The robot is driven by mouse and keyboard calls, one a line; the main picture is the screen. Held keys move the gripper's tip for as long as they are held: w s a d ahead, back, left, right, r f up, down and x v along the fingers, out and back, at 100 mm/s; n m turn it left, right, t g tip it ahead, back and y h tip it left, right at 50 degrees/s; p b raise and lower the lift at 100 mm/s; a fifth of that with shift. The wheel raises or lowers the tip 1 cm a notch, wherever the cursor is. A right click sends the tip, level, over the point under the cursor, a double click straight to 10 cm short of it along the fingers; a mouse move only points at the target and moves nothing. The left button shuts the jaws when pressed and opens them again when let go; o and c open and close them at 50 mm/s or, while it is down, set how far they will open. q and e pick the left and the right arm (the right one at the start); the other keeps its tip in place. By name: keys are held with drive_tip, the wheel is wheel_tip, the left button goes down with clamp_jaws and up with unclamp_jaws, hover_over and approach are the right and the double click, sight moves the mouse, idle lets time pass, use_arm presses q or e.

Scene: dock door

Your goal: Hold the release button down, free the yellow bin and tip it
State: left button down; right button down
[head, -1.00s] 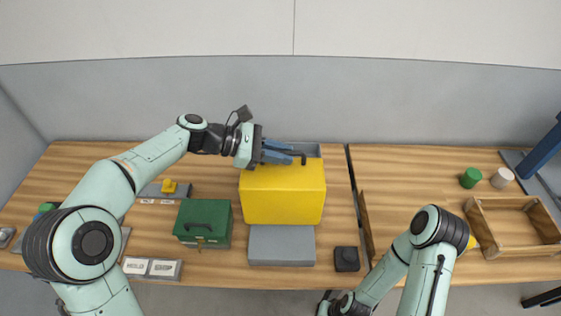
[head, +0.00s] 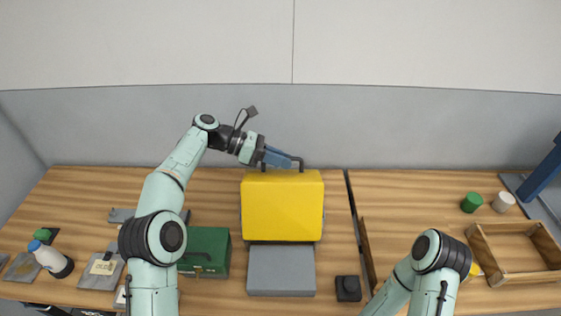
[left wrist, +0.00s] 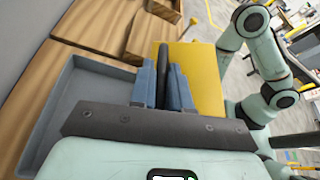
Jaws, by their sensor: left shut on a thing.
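The yellow bin (head: 283,206) stands at the middle back of the bench, tilted forward, with its large yellow face towards me. My left gripper (head: 297,161) is above its back edge, shut on the bin's dark handle (head: 301,165). In the left wrist view the blue fingers (left wrist: 163,85) close around the dark handle bar (left wrist: 163,65), with the yellow bin (left wrist: 205,75) beside it. A black block with a dark round top (head: 348,288), possibly the release button, is at the front right of the bin with nothing on it. My right gripper is not visible.
A grey block (head: 281,270) lies in front of the bin. A green box (head: 205,251) stands left. A white bottle (head: 50,258) is far left. A wooden tray (head: 515,278), a green cylinder (head: 471,202) and a white one (head: 503,202) are right. A wooden strip (head: 367,250) stands right of the bin.

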use_arm(q)
drive_tip(key=shift+w+f+n, duration=0.3)
drive_tip(key=shift+w+f, duration=0.15)
drive_tip(key=shift+w, duration=0.25)
drive_tip(key=c, duration=1.4)
unclamp_jaws()
drive_tip(key=shift+c, duration=0.2)
drive_tip(key=shift+a, duration=0.1)
drive_tip(key=shift+r, duration=0.15)
